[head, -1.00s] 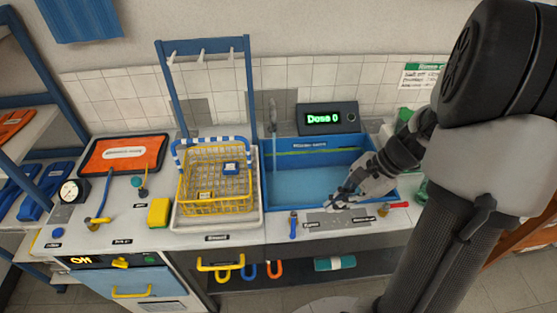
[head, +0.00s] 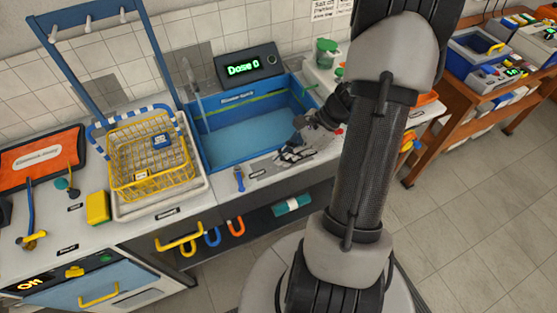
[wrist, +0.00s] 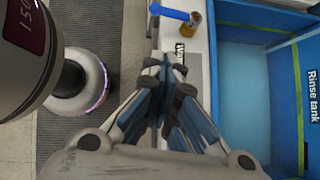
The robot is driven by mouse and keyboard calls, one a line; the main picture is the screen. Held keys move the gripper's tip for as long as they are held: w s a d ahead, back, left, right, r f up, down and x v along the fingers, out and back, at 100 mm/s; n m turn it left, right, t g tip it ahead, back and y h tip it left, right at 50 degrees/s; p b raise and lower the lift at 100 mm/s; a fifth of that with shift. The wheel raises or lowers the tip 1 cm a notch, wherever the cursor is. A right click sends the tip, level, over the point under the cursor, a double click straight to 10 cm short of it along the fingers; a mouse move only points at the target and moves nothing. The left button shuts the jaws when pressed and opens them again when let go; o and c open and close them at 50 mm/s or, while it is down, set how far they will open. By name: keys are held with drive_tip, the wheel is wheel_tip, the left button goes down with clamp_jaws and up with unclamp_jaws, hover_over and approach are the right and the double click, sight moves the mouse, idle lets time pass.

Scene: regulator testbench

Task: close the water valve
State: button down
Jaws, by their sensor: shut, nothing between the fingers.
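A valve with a blue lever (head: 239,178) stands on the counter's front strip, left of my gripper. In the wrist view its blue lever (wrist: 170,12) and brass body (wrist: 194,20) show at the top, the lever pointing left from the body. A partly hidden label starting with "W" (wrist: 180,50) lies between it and my fingers. My gripper (head: 281,157) is shut and empty over the front strip, apart from the blue-lever valve. A small red part (head: 338,131) shows to the right behind my gripper; I cannot tell its shape.
The blue rinse tank (head: 204,150) lies behind the strip, with a display reading "Dose 0" (head: 243,68) behind it. A yellow wire basket (head: 150,185) on a white tray, a yellow sponge (head: 97,207) and a valve with a yellow base (head: 31,241) are further left.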

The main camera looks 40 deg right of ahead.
sight(240, 180)
drive_tip(key=w+a+f+b, duration=0.1)
drive_tip(key=a+f, duration=0.1)
drive_tip(key=w+a+f+b, duration=0.1)
drive_tip(key=a+f, duration=0.1)
drive_tip(key=a, duration=0.1)
drive_tip(key=w+a+f+b, duration=0.2)
drive_tip(key=a, duration=0.1)
drive_tip(key=shift+f, duration=0.35)
